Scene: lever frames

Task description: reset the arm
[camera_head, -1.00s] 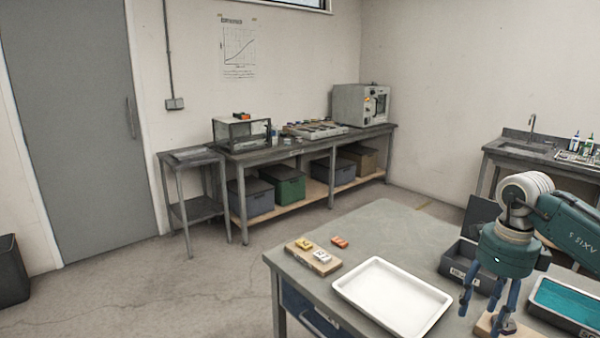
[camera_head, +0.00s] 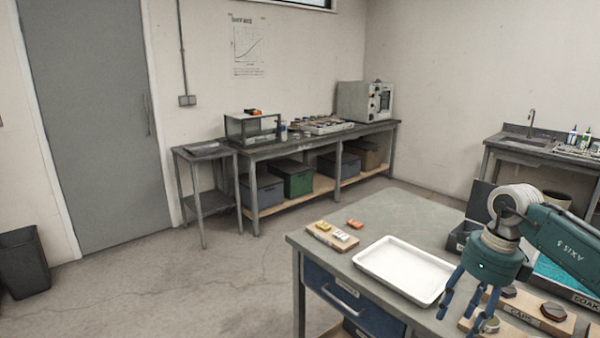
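A teal and grey robot arm (camera_head: 568,238), marked AXIS 5, reaches in from the right over the near table. Its teal wrist points down and carries several blue fingers (camera_head: 473,298), spread above a wooden board (camera_head: 524,323) labelled CAPS. A small grey round piece (camera_head: 490,325) shows at the fingertips; I cannot tell whether they hold it. The arm's base is hidden beyond the right edge. No lever or button for it is clearly visible. Neither of my own grippers is in view.
The near table (camera_head: 406,214) has blue drawers (camera_head: 340,296), a white tray (camera_head: 404,270) and a wooden board (camera_head: 332,236) with small blocks. A workbench (camera_head: 279,150) with bins below stands at the back wall. A black waste bin (camera_head: 23,262) stands left. Floor (camera_head: 190,285) is open front left.

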